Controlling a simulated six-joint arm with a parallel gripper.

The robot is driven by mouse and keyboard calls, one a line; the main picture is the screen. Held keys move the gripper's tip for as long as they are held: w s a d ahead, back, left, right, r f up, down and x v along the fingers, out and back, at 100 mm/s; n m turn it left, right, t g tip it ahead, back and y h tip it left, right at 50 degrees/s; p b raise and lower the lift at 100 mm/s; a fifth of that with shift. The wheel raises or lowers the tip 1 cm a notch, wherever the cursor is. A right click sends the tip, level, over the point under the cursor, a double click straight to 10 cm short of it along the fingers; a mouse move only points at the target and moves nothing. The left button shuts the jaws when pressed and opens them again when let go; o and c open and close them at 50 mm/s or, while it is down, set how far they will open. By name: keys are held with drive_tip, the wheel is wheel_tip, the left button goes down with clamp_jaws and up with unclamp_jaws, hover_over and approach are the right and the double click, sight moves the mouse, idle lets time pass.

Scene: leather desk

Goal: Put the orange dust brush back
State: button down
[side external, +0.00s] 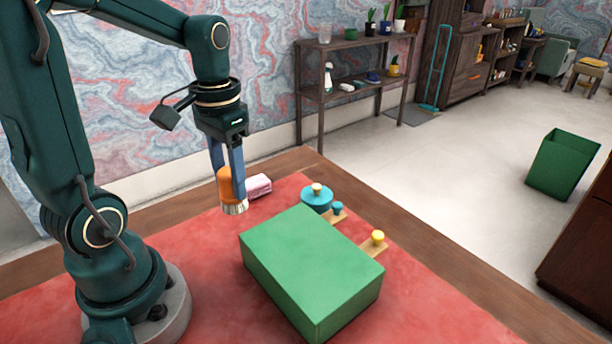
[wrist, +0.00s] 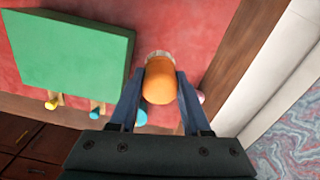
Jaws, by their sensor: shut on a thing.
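The orange dust brush (side external: 225,184) is held upright between the blue fingers of my gripper (side external: 231,180), with its pale bristles pointing down over the red desk mat. I cannot tell whether the bristles touch the mat. In the wrist view, the brush (wrist: 159,84) shows end-on between the fingertips of my gripper (wrist: 160,76). A green box (side external: 310,265) stands to the right of the brush in the side view, and it fills the upper left of the wrist view (wrist: 70,50). My gripper is beside the box, apart from it.
A pink and white block (side external: 258,186) lies close to the brush. Behind the green box are a teal round thing (side external: 316,200) with a cream knob, and wooden pieces with a blue knob (side external: 337,208) and a yellow knob (side external: 377,237). The mat's near right is clear.

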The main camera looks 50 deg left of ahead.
drive_tip(key=shift+s+a+n, duration=0.2)
drive_tip(key=shift+a+n, duration=0.2)
drive_tip(key=shift+a, duration=0.2)
drive_tip(key=shift+a+f, duration=0.1)
drive_tip(key=shift+f, duration=3.8)
drive_tip(key=shift+f, duration=0.15)
drive_tip(key=shift+c, duration=1.8)
unclamp_jaws()
